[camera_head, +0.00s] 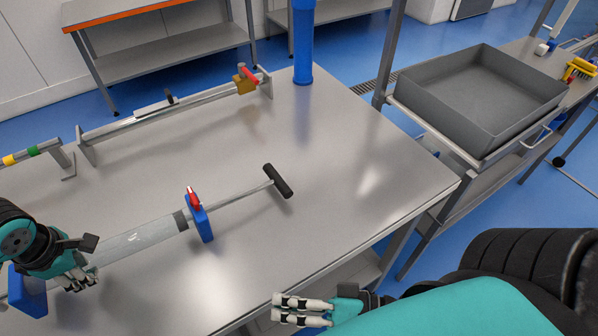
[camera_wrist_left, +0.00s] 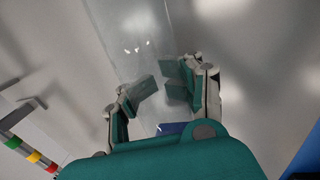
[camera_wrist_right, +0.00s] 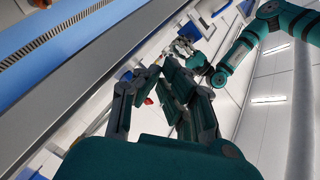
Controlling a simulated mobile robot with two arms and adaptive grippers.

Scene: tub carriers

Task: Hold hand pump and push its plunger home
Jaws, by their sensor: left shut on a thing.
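The hand pump lies across two blue stands on the steel table, its clear barrel (camera_head: 140,240) pointing toward the right. Its thin plunger rod (camera_head: 240,193) sticks out to the black T-handle (camera_head: 278,181), with a long stretch of rod bare. My left gripper (camera_head: 78,278) is shut on the barrel near its left end; the barrel also shows between the fingers in the left wrist view (camera_wrist_left: 130,45).
A blue stand (camera_head: 203,224) with a red lever (camera_head: 193,198) bears the barrel's right end. A long rail fixture (camera_head: 170,112) and a blue post (camera_head: 303,40) stand behind. The table right of the handle is clear. A grey tub (camera_head: 480,95) sits on a cart to the right.

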